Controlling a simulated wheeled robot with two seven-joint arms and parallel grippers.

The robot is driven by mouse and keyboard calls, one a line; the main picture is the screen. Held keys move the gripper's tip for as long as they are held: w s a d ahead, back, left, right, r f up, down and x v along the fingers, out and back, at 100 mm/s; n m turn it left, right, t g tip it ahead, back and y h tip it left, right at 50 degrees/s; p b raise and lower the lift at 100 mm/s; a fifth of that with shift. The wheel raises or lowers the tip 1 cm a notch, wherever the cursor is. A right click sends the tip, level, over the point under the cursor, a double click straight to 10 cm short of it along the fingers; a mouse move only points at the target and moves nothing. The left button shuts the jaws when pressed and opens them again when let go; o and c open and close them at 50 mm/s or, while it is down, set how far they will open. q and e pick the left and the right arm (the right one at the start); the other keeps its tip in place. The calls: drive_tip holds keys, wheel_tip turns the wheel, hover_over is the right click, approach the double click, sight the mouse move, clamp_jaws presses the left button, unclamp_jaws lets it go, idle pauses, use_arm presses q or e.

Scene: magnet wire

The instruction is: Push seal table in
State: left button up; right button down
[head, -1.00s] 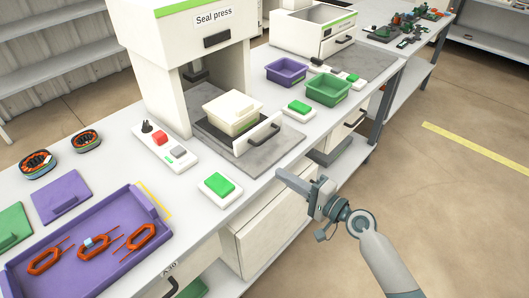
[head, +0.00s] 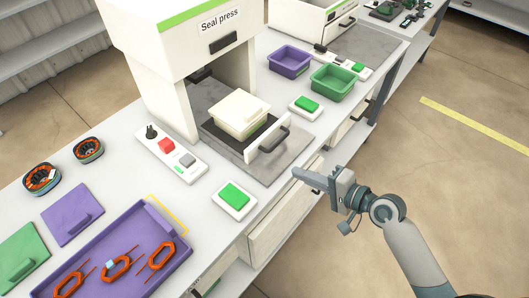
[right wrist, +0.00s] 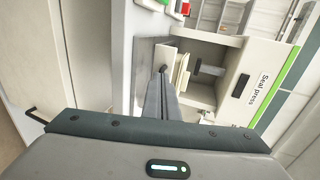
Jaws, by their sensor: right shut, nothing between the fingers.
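The seal press (head: 200,50) stands on the bench, labelled "Seal press"; it also shows in the right wrist view (right wrist: 240,75). Its seal table (head: 209,131) is slid out in front of the press opening, with a white front plate and a dark handle (head: 272,139). A cream lidded box (head: 240,112) sits on the table. My right gripper (head: 300,175) is shut and empty, just in front of and to the right of the handle, apart from it in the head view. In the right wrist view its closed fingers (right wrist: 161,85) point toward the seal table. My left gripper is not in view.
A control panel (head: 171,153) stands left of the table and a green button box (head: 234,200) in front. A second green button (head: 306,105), a purple bin (head: 290,61) and a green bin (head: 332,82) stand to the right. A purple tray (head: 185,262) holds orange coils.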

sight(222, 133)
drive_tip(key=p+x, duration=0.1)
drive_tip(key=x, duration=0.3)
drive_tip(key=r+p+x, duration=0.1)
drive_tip(key=x, duration=0.4)
drive_tip(key=p+x, duration=0.2)
drive_tip(key=x, duration=0.3)
drive_tip(key=shift+w+a+r, duration=0.15)
drive_tip(key=shift+w, duration=0.05)
drive_tip(key=w+a+b, duration=0.4)
drive_tip(key=w+a, duration=0.8)
drive_tip(key=shift+w+a, duration=0.35)
drive_tip(key=shift+w, duration=0.1)
drive_tip(key=shift+a+r, duration=0.1)
drive_tip(key=shift+r, duration=0.1)
drive_tip(key=shift+r, duration=0.1)
